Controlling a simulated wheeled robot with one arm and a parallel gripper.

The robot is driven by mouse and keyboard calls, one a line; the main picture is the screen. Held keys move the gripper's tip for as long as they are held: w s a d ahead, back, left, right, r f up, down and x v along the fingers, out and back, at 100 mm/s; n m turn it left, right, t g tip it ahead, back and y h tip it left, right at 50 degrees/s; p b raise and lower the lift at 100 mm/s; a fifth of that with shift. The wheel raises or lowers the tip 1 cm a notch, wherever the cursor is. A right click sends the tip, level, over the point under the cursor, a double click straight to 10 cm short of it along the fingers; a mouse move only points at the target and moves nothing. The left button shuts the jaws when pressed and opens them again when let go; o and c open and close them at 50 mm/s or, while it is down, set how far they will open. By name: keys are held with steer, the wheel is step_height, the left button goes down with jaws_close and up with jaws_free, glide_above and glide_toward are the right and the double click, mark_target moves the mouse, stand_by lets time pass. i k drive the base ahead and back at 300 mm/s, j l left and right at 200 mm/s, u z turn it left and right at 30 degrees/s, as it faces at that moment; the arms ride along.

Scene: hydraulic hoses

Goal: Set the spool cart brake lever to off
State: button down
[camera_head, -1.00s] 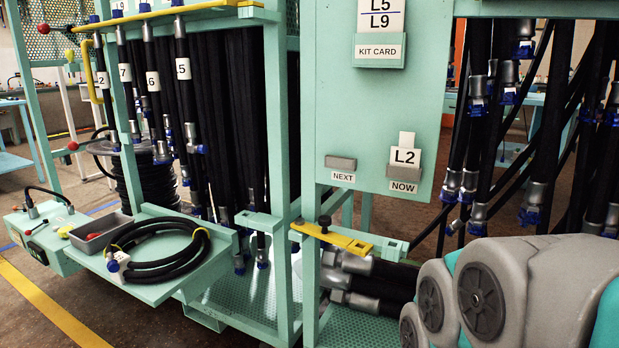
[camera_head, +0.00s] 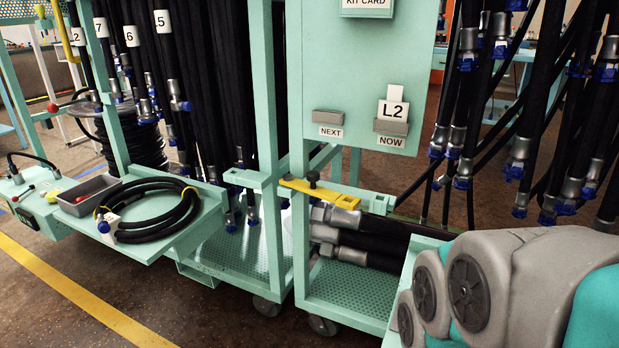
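A large spool of black hose (camera_head: 130,142) stands at the left behind the mint-green rack; the rack's post partly hides it. My gripper is not in view; only grey and teal links of my arm show at the bottom right, well apart from the spool.
A shelf with a coiled hose (camera_head: 150,208) and a grey tray (camera_head: 88,196) sticks out at the left. A yellow bar (camera_head: 320,193) with a black knob crosses the rack front. Hoses hang at the right. Floor (camera_head: 90,280) is clear at the lower left.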

mark_target(53, 107)
steer(key=u, duration=1.5)
